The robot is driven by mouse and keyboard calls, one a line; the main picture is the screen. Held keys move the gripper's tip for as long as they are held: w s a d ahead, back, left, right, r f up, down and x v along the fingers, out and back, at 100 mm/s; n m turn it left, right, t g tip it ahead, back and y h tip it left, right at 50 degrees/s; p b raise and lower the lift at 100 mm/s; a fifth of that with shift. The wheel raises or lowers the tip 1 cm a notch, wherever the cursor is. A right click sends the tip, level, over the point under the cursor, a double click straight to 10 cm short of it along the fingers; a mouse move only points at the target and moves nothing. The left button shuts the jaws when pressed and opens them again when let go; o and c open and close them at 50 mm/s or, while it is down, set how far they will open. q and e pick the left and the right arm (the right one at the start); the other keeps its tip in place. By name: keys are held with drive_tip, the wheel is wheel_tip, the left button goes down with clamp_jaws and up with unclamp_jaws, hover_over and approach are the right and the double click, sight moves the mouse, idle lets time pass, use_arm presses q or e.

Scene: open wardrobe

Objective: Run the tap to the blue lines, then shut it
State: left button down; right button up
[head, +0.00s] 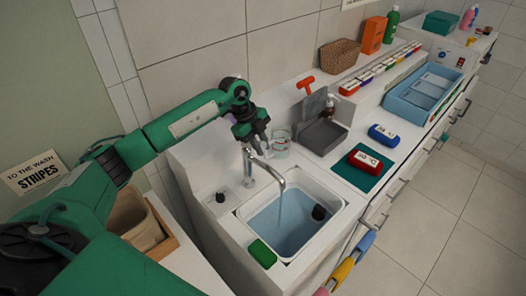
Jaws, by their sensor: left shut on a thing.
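My left gripper (256,143) is at the top of the chrome tap (273,172), shut on what looks like its lever; the gripper mostly hides the lever. A thin stream of water (280,207) falls from the spout into the white sink (338,196). Bluish water (283,235) stands in the basin, below the rim. I cannot make out the blue lines at this size. A black round thing (319,212) shows at the basin's right side. My right gripper is not in view.
A green block (262,253) sits on the sink's front-left rim. A glass jar (280,138) stands just right of the gripper.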

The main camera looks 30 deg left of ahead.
use_arm(q)
drive_tip(key=shift+w+a+r+g+h, duration=0.3)
drive_tip(key=shift+a+r+h, duration=0.45)
drive_tip(key=shift+h, duration=0.35)
drive_tip(key=shift+r, duration=0.1)
drive_tip(key=c, duration=1.3)
unclamp_jaws()
drive_tip(key=shift+a, duration=0.1)
drive_tip(key=shift+b+v, duration=2.4)
drive_tip(key=shift+v, duration=4.4)
drive_tip(key=shift+a, duration=0.1)
